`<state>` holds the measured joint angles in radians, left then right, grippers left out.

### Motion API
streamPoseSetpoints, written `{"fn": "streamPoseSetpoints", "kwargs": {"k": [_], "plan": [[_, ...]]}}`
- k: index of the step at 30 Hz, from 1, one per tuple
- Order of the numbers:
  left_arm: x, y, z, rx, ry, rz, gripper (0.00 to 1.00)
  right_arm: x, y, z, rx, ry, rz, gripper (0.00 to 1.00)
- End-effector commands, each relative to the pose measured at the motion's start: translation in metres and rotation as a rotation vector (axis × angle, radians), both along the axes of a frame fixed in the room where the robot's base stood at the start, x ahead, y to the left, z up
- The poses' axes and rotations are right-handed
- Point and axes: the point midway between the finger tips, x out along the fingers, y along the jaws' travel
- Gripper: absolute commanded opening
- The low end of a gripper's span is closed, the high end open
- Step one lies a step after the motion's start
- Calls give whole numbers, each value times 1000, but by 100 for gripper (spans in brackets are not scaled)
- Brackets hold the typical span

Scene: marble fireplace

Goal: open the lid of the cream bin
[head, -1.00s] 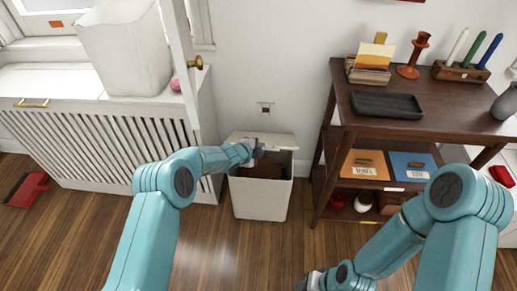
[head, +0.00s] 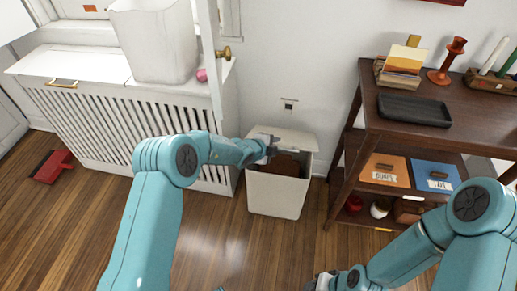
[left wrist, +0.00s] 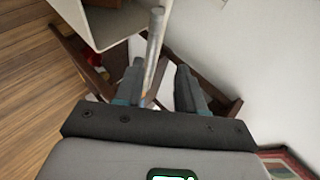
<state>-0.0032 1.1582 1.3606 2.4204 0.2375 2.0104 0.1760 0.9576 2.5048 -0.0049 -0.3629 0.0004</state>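The cream bin (head: 276,194) stands on the wood floor against the wall. Its lid (head: 297,139) is raised and tilted back toward the wall, showing a brown interior (head: 290,163). My left gripper (head: 270,147) is at the left of the bin's opening, beside the lid. In the left wrist view its two fingers (left wrist: 158,90) are apart. A pale bar (left wrist: 155,40), seemingly the lid's edge, passes between them with a gap on the right. The bin shows at the top left there (left wrist: 100,40). My right gripper (head: 322,281) is low at the bottom edge, partly cut off.
A dark wooden shelf unit (head: 368,110) stands close to the bin's right. A white slatted cabinet (head: 110,125) with a white basket (head: 153,45) is on the left. The floor before the bin is clear.

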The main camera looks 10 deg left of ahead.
Motion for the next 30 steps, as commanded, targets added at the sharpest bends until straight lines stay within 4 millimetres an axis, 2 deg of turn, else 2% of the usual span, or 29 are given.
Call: {"fn": "streamPoseSetpoints", "kwargs": {"k": [9, 15, 21, 30], "plan": [[-55, 31, 49, 1, -2, 3, 38, 0, 0, 9, 0, 0, 0, 43], [-79, 44, 67, 2, -1, 3, 38, 0, 0, 12, 0, 0, 0, 43], [-86, 47, 73, 1, -2, 2, 38, 0, 0, 12, 0, 0, 0, 43], [-86, 47, 72, 1, -1, 2, 38, 0, 0, 12, 0, 0, 0, 43]]}}
